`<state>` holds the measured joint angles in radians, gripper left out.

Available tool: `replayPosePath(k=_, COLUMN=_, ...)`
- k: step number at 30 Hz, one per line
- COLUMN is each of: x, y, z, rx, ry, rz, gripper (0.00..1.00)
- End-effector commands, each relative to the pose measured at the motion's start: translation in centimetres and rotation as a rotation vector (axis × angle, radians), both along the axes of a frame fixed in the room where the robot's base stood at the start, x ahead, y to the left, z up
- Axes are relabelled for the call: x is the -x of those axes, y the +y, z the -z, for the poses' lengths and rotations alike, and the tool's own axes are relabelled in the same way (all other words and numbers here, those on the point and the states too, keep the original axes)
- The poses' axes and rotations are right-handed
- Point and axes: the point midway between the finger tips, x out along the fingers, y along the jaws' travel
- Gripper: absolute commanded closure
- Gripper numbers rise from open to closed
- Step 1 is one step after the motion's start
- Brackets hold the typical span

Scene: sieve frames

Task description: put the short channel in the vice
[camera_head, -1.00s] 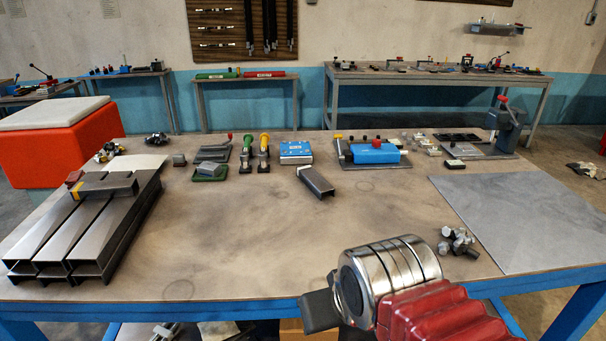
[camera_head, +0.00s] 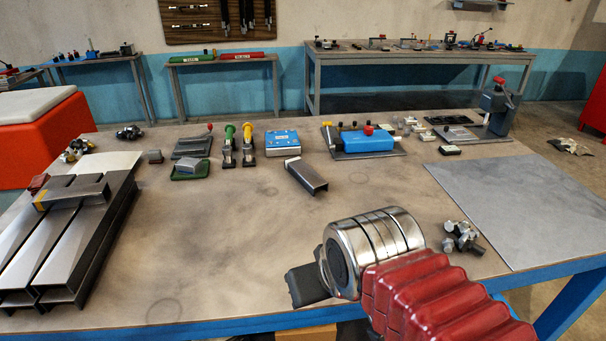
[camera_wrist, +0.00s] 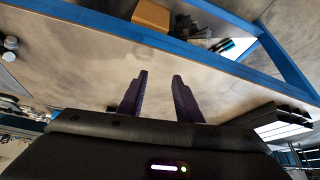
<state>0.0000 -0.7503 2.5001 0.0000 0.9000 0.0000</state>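A short grey channel (camera_head: 307,176) lies alone on the middle of the table, its open end towards me. Another short channel with a yellow band (camera_head: 72,195) lies across several long channels (camera_head: 62,245) at the left. A blue block-like device with a red knob (camera_head: 368,143), possibly the vice, sits on a dark plate at the back. My gripper (camera_wrist: 160,90) shows two dark fingers apart with nothing between them in the wrist view. In the head view its dark end (camera_head: 306,286) is over the table's front edge, nearer me than the lone channel; the fingers are not clear there.
Green and yellow toggle clamps (camera_head: 238,145) and a blue box (camera_head: 283,143) stand at the back. A lever tool (camera_head: 497,110) stands at the back right. Small metal pieces (camera_head: 462,237) lie right of my arm, beside a grey sheet (camera_head: 530,200). The table's middle is mostly clear.

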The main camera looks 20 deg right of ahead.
Motion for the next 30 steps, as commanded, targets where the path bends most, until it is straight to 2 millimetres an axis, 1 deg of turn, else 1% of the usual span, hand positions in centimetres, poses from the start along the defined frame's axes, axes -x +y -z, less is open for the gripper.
replayPosePath(k=1, x=0.0, y=0.0, z=0.0, rx=0.000, ry=0.000, rz=0.000, gripper=0.65)
replayPosePath(k=5, x=-0.4, y=0.0, z=-0.4, rx=0.000, ry=0.001, rz=-0.001, gripper=0.56)
replayPosePath(k=8, x=-1.3, y=-0.1, z=-1.1, rx=0.002, ry=0.005, rz=-0.004, gripper=0.49)
replayPosePath(k=11, x=-2.9, y=-0.8, z=-2.3, rx=0.002, ry=0.011, rz=-0.004, gripper=0.42)
replayPosePath(k=15, x=-5.9, y=-1.2, z=-4.3, rx=0.006, ry=0.020, rz=-0.015, gripper=0.33)
replayPosePath(k=22, x=-11.5, y=-2.2, z=-7.2, rx=0.009, ry=0.035, rz=-0.035, gripper=0.33)
replayPosePath(k=30, x=-18.4, y=-3.9, z=-9.3, rx=0.013, ry=0.052, rz=-0.058, gripper=0.33)
